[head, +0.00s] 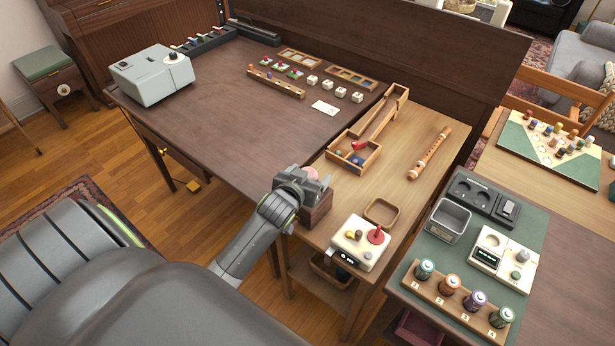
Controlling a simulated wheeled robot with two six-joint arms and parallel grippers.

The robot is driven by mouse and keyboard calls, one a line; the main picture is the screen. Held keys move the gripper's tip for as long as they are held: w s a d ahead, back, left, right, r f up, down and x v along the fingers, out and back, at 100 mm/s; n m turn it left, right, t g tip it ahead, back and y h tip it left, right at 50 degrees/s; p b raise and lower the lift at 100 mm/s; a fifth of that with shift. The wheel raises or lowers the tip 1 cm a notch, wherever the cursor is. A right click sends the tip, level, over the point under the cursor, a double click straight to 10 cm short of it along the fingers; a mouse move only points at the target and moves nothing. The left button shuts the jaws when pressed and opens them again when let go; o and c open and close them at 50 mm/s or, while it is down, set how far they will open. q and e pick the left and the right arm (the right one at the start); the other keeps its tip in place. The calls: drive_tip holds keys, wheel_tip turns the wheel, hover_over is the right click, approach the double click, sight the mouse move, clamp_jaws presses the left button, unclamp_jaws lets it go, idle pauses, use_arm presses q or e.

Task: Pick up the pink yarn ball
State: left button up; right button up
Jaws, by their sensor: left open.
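The pink yarn ball (311,171) shows as a small pink patch at the far side of my left gripper, at the left end of the light wooden table. The gripper hides most of it. My left gripper (312,181) is open and reaches in from the lower left, right at the ball. I cannot tell whether its fingers touch the ball. A dark brown box (318,212) is just below the gripper, and the ball appears to be above it or in it. My right gripper is not in view.
A wooden tray (382,208) and a white box with a red joystick (361,245) stand right of the gripper. A wooden ramp box (357,158) and a recorder (430,153) lie farther back. The dark table (230,115) has bare room at its middle.

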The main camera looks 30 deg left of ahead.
use_arm(q)
drive_tip(key=shift+w+f, duration=0.15)
drive_tip(key=shift+w, duration=0.25)
drive_tip(key=c, duration=1.1)
